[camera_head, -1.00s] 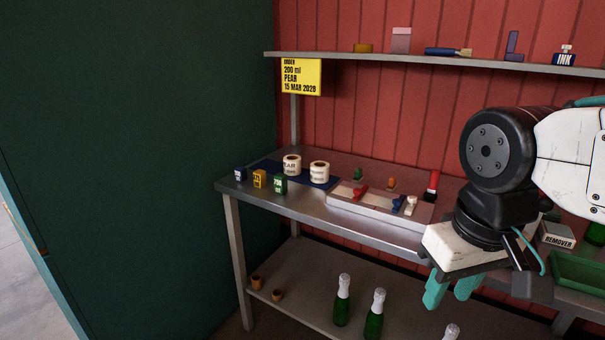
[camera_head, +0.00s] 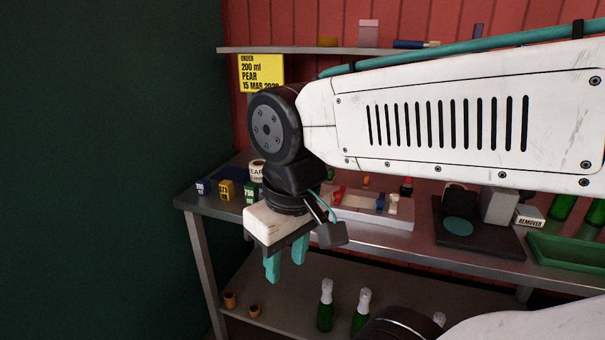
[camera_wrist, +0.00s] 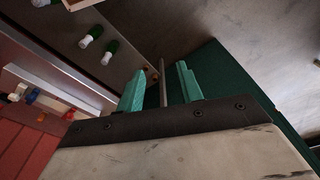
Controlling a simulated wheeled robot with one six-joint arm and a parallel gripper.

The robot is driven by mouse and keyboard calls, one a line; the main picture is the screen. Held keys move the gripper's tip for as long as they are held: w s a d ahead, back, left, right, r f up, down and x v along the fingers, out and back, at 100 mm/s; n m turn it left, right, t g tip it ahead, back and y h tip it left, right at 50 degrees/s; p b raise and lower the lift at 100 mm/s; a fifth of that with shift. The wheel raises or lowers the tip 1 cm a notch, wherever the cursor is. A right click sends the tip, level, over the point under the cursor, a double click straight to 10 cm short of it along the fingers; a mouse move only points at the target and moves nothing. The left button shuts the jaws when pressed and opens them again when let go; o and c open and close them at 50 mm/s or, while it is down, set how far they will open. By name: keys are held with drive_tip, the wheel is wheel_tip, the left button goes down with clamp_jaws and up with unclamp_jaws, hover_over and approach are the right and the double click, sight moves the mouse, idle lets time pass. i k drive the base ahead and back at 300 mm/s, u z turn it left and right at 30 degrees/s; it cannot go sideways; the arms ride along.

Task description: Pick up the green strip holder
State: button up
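The small green holder (camera_head: 252,192) marked with white figures stands on the bench's left part, at the right end of a row with a blue holder (camera_head: 203,187) and a yellow holder (camera_head: 226,190). My wrist partly hides its right side in the head view. My gripper (camera_head: 286,262) has two teal fingers pointing down, apart and with nothing between them. In the head view it shows below and to the right of the green holder, in front of the bench edge. In the wrist view, my gripper (camera_wrist: 160,85) is also open and empty; I cannot make out the green holder there.
A white roll (camera_head: 257,168) stands behind the holders, partly hidden. A pale tray (camera_head: 372,212) with coloured handles lies right of my wrist. Green bottles (camera_head: 325,305) and orange cups (camera_head: 230,300) stand on the lower shelf. A yellow order sign (camera_head: 260,72) hangs from the upper shelf.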

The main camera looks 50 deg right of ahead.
sight(331, 176)
drive_tip(key=z, duration=0.15)
drive_tip(key=i, duration=0.9)
drive_tip(key=z, duration=0.4)
